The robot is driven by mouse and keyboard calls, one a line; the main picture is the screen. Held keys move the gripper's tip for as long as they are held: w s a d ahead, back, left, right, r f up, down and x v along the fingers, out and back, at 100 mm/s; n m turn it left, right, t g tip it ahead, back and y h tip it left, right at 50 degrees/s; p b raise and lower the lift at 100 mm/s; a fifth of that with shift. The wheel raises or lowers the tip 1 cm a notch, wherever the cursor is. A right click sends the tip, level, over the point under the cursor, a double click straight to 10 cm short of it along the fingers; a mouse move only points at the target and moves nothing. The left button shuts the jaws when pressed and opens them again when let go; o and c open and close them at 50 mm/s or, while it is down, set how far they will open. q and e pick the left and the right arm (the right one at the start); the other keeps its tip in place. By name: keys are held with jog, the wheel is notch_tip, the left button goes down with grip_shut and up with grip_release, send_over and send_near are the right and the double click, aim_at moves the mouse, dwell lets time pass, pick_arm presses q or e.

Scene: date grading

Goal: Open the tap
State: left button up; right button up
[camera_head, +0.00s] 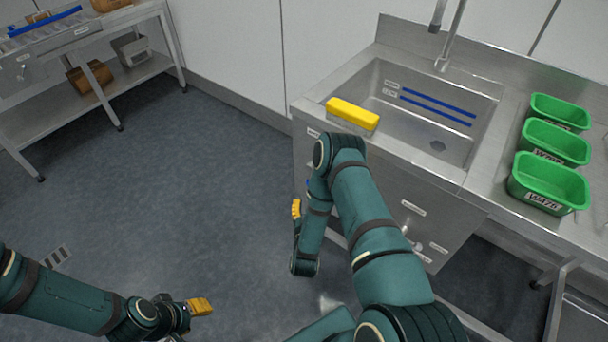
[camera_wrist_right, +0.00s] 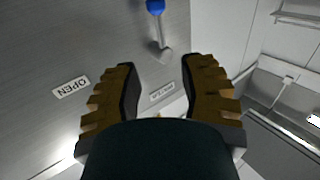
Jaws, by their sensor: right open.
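A lever with a blue knob (camera_wrist_right: 156,7) and a grey base (camera_wrist_right: 161,51) is on a steel panel in the right wrist view. An OPEN label (camera_wrist_right: 71,87) is left of it and a second, hard-to-read label (camera_wrist_right: 162,92) lies between my fingers. My right gripper (camera_wrist_right: 158,65) is open and empty, with the lever base beyond its fingertips, apart from them. In the head view my right gripper (camera_head: 296,209) hangs by the sink cabinet's left side, partly hidden by my arm. A spout (camera_head: 445,40) rises behind the sink basin (camera_head: 430,150). My left gripper (camera_head: 201,306) is low at left, its jaws unclear.
A yellow block (camera_head: 353,115) sits on the sink's front left rim. Green bins (camera_head: 549,184) stand on the counter at right. Fittings (camera_head: 408,230) and labels are on the cabinet front. A steel table (camera_head: 75,45) is at far left. The floor between is clear.

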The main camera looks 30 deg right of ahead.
jog(key=b+x, duration=0.2)
jog(key=x, duration=1)
jog(key=shift+w+d, duration=0.15)
jog(key=shift+w, duration=0.05)
grip_shut()
